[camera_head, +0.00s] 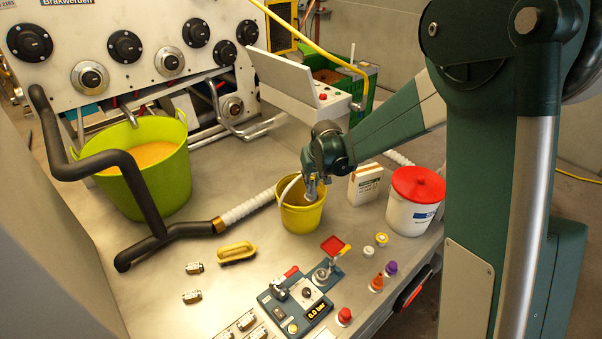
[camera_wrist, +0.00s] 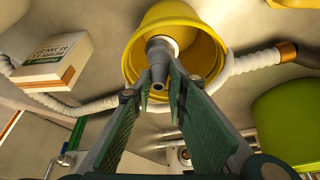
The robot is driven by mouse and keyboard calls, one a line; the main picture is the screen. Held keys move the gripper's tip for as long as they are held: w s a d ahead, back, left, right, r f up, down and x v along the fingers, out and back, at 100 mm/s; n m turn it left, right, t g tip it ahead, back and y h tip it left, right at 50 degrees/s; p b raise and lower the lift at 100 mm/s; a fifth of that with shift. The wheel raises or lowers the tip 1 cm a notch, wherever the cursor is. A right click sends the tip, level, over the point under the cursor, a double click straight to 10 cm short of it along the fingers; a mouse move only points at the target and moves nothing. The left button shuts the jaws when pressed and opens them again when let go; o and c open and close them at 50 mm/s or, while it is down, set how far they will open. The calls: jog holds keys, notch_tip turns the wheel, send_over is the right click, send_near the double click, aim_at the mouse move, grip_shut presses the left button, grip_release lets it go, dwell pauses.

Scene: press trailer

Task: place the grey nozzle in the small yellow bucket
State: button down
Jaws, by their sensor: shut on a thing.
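The small yellow bucket (camera_head: 300,217) stands upright on the metal table in the head view. In the wrist view its open mouth (camera_wrist: 214,42) faces me. My gripper (camera_head: 311,185) points down at the bucket's mouth, near its right rim. In the wrist view my gripper (camera_wrist: 155,78) is shut on the grey nozzle (camera_wrist: 157,58), which has a pale wider part at its far end. The nozzle overlaps the bucket's opening in that view. I cannot tell how deep it reaches or whether it touches the wall. In the head view the nozzle is mostly hidden.
A white hose (camera_head: 248,206) runs behind the bucket. A box (camera_head: 365,184) and a red-lidded white tub (camera_head: 413,205) stand to its right. A large green tub (camera_head: 150,190) is at left. A yellow-handled brush (camera_head: 236,252), a control box (camera_head: 295,302) and coloured caps lie in front.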

aim_at(311, 193)
jog(key=shift+a, duration=0.1)
jog(key=shift+a+f+m+h, duration=0.15)
jog(key=shift+m+h, duration=0.85)
jog(key=shift+m, duration=1.1)
jog(key=shift+r+m+h, duration=0.15)
jog(key=shift+m+h, duration=0.3)
jog(key=shift+m, duration=0.55)
jog(key=shift+r+m+h, duration=0.15)
jog(key=shift+m+h, duration=0.3)
jog(key=shift+m, duration=0.55)
jog(key=shift+g, duration=0.3)
jog(key=shift+f, duration=0.1)
jog(key=shift+f+b, duration=0.4)
jog(key=shift+f, duration=2.6)
